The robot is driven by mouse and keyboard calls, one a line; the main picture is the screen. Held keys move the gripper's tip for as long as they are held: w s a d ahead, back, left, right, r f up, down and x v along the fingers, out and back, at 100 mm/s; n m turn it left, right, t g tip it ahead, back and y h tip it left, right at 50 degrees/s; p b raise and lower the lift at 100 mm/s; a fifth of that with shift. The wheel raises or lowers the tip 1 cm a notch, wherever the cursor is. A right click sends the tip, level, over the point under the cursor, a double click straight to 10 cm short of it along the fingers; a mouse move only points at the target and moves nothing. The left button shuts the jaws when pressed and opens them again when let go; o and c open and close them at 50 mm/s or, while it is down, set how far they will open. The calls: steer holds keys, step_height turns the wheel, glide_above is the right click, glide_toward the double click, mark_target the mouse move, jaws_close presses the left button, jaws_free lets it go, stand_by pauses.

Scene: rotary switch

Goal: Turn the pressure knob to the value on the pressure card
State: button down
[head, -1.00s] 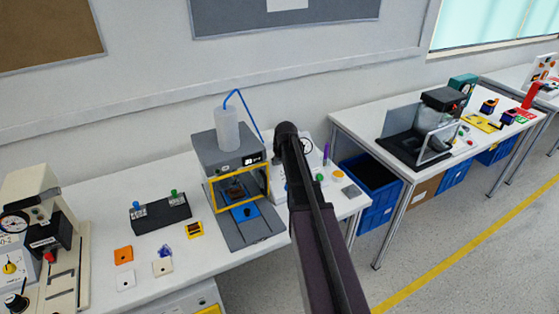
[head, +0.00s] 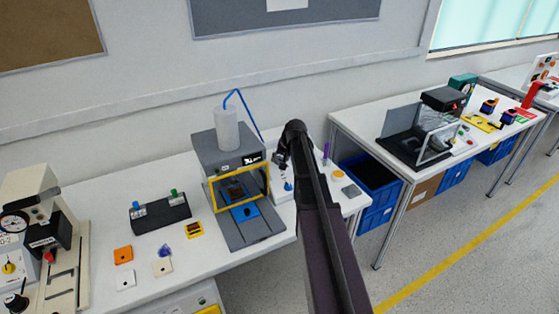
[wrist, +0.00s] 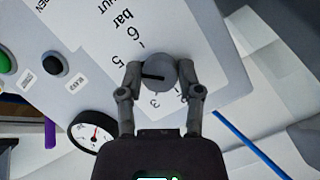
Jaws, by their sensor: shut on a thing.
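The grey round pressure knob (wrist: 160,70) is on a light panel (wrist: 205,45) printed "bar" in the wrist view. Its dark pointer line points left in that view, below the printed 5; a 6 and a 3 also show. My gripper (wrist: 162,75) has one finger on each side of the knob and is shut on it. In the head view my gripper (head: 284,165) is at the panel right of the yellow-framed machine, and my arm hides most of that panel. I cannot make out a pressure card.
A round gauge (wrist: 92,131), a black button (wrist: 52,64) and a green button (wrist: 4,62) are near the knob. A blue tube (wrist: 250,143) runs to the right. The yellow-framed machine (head: 237,187) stands close left of my gripper in the head view.

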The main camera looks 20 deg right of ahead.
stand_by(0.4)
steer(key=shift+c, duration=1.3)
jaws_free()
steer(key=shift+n, duration=0.3)
